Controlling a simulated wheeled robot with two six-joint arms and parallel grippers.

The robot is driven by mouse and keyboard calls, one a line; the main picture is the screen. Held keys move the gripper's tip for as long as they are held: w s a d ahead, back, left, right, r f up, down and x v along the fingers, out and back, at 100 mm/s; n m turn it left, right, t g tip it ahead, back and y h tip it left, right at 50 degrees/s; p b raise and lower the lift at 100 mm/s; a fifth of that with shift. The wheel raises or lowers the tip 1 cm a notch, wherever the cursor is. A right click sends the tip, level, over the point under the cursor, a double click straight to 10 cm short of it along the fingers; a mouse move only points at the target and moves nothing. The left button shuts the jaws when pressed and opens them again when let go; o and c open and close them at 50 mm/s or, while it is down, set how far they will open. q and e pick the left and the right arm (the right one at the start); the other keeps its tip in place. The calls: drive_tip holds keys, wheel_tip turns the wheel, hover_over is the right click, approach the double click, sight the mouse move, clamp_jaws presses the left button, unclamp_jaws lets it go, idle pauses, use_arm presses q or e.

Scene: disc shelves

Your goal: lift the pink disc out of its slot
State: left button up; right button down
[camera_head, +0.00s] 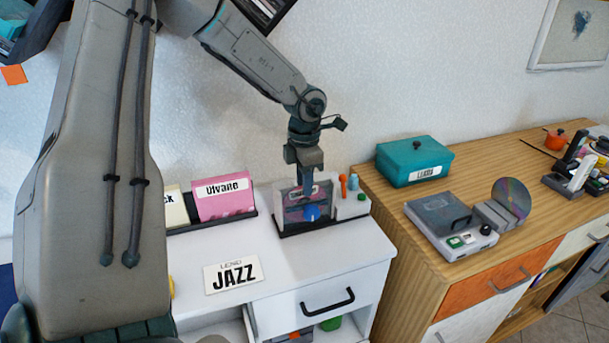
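My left gripper (304,182) points straight down over a small dark holder (325,224) on the white cabinet. Its fingertips overlap a translucent grey case with a pinkish label area standing in that holder, and I cannot tell whether they touch it or how far apart they are. I cannot make out a clear pink disc; the gripper and case may hide it. A rainbow-sheened disc (511,197) stands upright in the slot of a grey player (490,216) on the wooden cabinet. My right gripper is not in view.
A JAZZ card (233,276) lies in front on the white cabinet (290,256). A teal box (414,161) and grey device (448,222) are right.

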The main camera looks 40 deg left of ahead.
use_arm(q)
drive_tip(key=shift+c, duration=0.2)
clamp_jaws()
wheel_tip(320, 180, up, 14)
drive_tip(key=p, duration=0.5)
drive_tip(key=shift+f+p, duration=0.2)
drive_tip(key=shift+p, duration=0.1)
idle(0.9)
